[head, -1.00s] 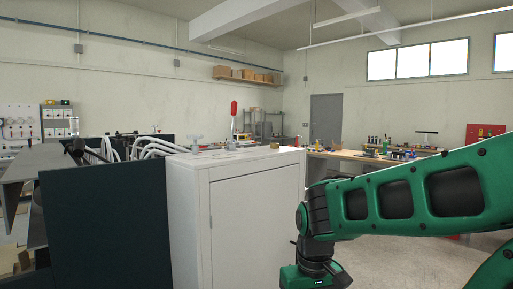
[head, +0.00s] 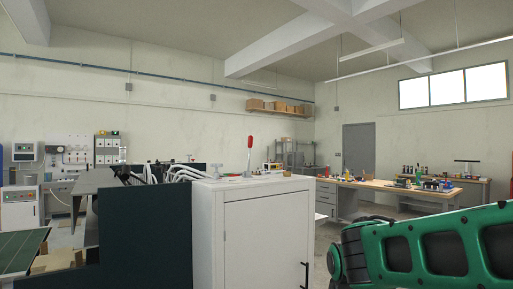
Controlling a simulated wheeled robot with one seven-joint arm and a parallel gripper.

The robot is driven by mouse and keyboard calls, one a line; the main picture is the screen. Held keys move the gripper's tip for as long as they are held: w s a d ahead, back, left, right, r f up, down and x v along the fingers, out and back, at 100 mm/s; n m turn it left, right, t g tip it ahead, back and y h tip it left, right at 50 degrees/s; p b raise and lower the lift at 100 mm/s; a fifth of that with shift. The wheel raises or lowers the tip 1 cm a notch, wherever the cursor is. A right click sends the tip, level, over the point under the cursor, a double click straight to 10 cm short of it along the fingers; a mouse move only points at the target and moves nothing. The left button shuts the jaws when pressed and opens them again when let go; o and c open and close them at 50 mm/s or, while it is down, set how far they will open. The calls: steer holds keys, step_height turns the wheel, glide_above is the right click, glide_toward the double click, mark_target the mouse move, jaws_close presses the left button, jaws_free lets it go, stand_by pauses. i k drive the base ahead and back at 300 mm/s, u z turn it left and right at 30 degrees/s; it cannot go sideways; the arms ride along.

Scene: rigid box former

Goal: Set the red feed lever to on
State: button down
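The red feed lever (head: 250,142) stands on top of the white cabinet (head: 262,236) in the head view. Its red grip points up and leans slightly to the right, on a thin metal rod. No on or off marking can be read from here. My green arm is at the lower right, to the right of the cabinet and apart from the lever. My gripper is out of the picture, below the lower edge.
A dark panel (head: 146,238) and white hoses (head: 182,173) adjoin the cabinet on the left. A wooden workbench (head: 385,187) with tools stands behind on the right. Open floor (head: 322,240) shows between cabinet and arm. A green-topped surface (head: 22,250) is at far left.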

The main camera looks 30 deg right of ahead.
mark_target(250, 140)
steer(key=u, duration=0.05)
steer(key=i, duration=1.2)
steer(key=z, duration=0.6)
